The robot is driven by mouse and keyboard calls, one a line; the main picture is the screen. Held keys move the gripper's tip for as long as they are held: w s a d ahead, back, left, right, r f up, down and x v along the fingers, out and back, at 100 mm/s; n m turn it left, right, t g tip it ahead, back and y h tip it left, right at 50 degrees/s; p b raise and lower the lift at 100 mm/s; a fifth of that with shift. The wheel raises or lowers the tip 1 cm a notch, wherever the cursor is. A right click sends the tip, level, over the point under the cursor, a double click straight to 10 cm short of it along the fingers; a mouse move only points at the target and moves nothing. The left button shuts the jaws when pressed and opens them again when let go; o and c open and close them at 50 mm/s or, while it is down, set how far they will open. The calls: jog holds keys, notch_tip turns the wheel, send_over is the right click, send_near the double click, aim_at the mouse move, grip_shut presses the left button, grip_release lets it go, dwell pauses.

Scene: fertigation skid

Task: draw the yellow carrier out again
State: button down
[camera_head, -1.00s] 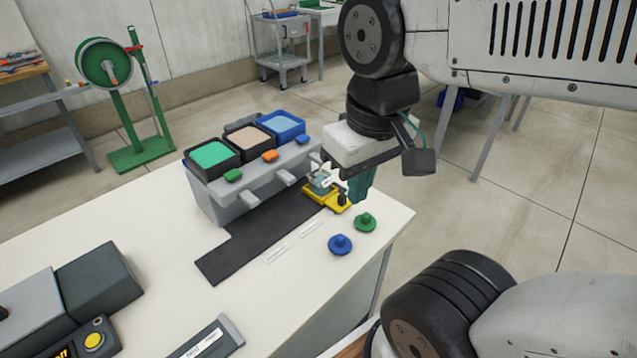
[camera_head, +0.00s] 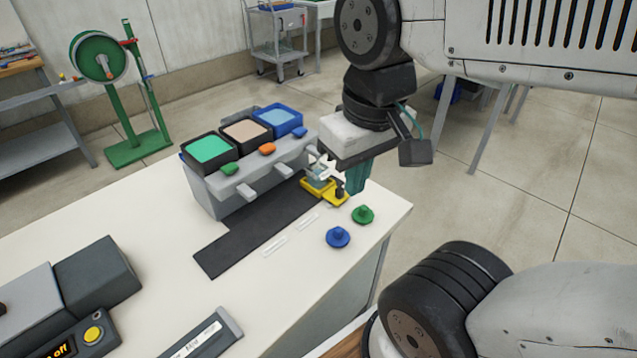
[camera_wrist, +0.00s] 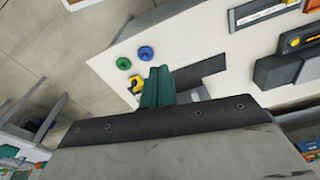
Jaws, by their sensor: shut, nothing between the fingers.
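The yellow carrier (camera_head: 330,194) sits at the right end of the dark strip, under the right end of the dispenser rack, with a clear container (camera_head: 318,182) on it. My gripper (camera_head: 355,184) has teal fingers, shut and empty, pointing down over the carrier's right side. The fingers partly overlap the carrier in the head view; I cannot tell whether they touch it. In the wrist view the carrier (camera_wrist: 135,84) shows beside the teal fingers (camera_wrist: 160,80), which hide part of it.
The grey rack (camera_head: 240,192) holds green, beige and blue bins. A green knob (camera_head: 363,214) and a blue knob (camera_head: 338,237) stand near the table's right edge. The dark strip (camera_head: 255,235) is bare left of the carrier. Grey boxes (camera_head: 95,283) stand at the front left.

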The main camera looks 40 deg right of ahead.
jog(key=c, duration=1.6)
grip_release()
jog(key=shift+d, duration=0.1)
jog(key=shift+o, duration=1.4)
jog(key=w+d+f+m+g, duration=0.1)
jog(key=w+d+f+g, duration=0.2)
jog(key=w+d+f, duration=0.3)
jog(key=shift+w+f+m, duration=0.3)
jog(key=shift+w+f, duration=0.25)
jog(key=shift+w, duration=0.55)
jog(key=n+t, duration=0.2)
jog(key=n, duration=0.1)
send_over(340, 188)
notch_tip(340, 188, down, 11)
jog(key=shift+r, duration=0.1)
jog(key=shift+n, duration=0.4)
notch_tip(340, 188, down, 8)
jog(key=shift+r, duration=0.15)
grip_shut()
